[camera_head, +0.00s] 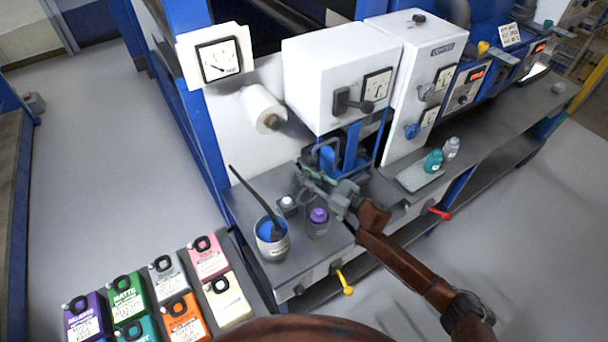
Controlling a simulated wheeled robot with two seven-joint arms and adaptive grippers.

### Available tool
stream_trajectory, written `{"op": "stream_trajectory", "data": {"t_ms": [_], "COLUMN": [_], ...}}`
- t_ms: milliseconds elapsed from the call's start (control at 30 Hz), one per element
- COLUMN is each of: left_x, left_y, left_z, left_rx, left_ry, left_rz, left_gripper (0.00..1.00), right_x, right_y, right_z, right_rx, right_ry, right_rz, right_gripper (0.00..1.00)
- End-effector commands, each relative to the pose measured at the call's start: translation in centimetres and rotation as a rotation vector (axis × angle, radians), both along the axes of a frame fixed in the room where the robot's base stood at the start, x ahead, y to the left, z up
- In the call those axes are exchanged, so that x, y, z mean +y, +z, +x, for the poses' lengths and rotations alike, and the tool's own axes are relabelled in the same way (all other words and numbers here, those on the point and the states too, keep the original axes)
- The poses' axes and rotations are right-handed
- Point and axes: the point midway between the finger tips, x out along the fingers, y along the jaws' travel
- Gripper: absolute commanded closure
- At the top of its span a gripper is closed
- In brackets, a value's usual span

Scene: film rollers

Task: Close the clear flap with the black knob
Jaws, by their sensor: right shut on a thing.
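My right gripper (304,174) reaches in from the lower right, over the grey bench in front of the blue roller frame (350,150). Its fingers are closed on a small part at the frame's front, which looks like the flap's black knob; the fingers mostly hide it. The clear flap itself is hard to make out against the frame, and I cannot tell how far open it stands. My left gripper is not in view.
On the bench below the gripper stand a cup of blue ink (271,240) with a dark stick, a purple-capped jar (318,222) and a small white-capped bottle (288,205). A white box (335,75) overhangs the frame.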

Motion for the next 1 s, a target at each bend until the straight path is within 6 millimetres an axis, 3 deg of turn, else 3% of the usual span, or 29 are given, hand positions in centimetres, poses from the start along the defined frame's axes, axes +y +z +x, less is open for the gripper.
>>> {"op": "stream_trajectory", "data": {"t_ms": [600,1000], "left_x": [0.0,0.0], "left_y": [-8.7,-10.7], "left_z": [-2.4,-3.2], "left_rx": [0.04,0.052], "left_ry": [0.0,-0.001], "left_rz": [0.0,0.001], "left_gripper": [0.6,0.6], "right_x": [-3.4,-4.3], "right_y": [-1.0,-0.9], "right_z": [-4.6,-5.8], "right_rx": [-0.339,-0.434], "right_ry": [-0.003,-0.002], "right_rz": [0.252,0.318], "right_gripper": [1.0,1.0]}}
